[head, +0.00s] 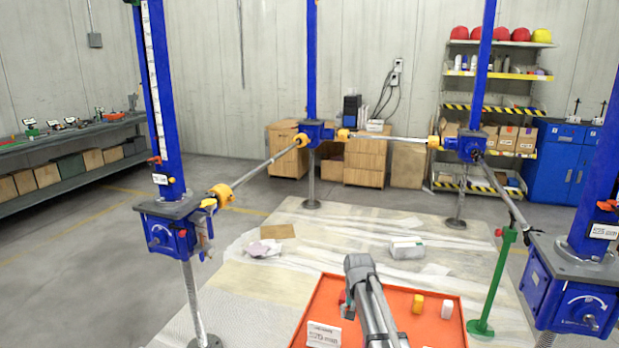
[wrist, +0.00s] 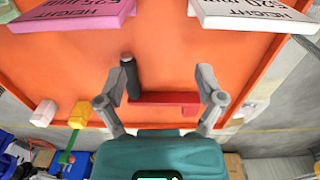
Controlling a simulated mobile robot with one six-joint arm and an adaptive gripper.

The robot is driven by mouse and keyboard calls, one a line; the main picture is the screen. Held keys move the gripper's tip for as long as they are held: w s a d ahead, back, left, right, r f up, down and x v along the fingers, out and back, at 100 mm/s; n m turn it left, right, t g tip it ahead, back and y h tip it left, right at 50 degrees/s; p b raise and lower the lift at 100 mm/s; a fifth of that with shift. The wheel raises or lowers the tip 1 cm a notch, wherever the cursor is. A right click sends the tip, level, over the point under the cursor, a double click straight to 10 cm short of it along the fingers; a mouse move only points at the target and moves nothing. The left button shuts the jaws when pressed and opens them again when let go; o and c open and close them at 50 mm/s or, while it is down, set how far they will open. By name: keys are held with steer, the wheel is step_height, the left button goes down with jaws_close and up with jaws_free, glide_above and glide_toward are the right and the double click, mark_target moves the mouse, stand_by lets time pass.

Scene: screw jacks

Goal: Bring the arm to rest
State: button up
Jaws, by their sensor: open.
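My arm (head: 372,305) reaches over the orange tray (head: 325,285) in the head view. My gripper is not clearly seen there. In the wrist view my gripper (wrist: 161,88) has its two grey fingers spread wide apart, with nothing clamped between them. A red crank-like piece (wrist: 165,98) with a black handle (wrist: 130,75) shows in the gap between the fingers, over the orange tray floor. I cannot tell how far below the fingers it lies.
A white label block (head: 324,334), a yellow block (head: 417,303) and a white block (head: 447,308) are on the tray. Blue screw-jack columns (head: 163,100) with linking shafts surround it. A green stand (head: 495,290) is to its right. A pink label block (wrist: 75,14) shows in the wrist view.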

steer(key=s+d+n, duration=0.3)
steer(key=s, duration=1.7)
step_height(320, 180, down, 10)
steer(key=b, duration=1)
step_height(320, 180, up, 14)
steer(key=p, duration=1.4)
steer(key=shift+d, duration=0.1)
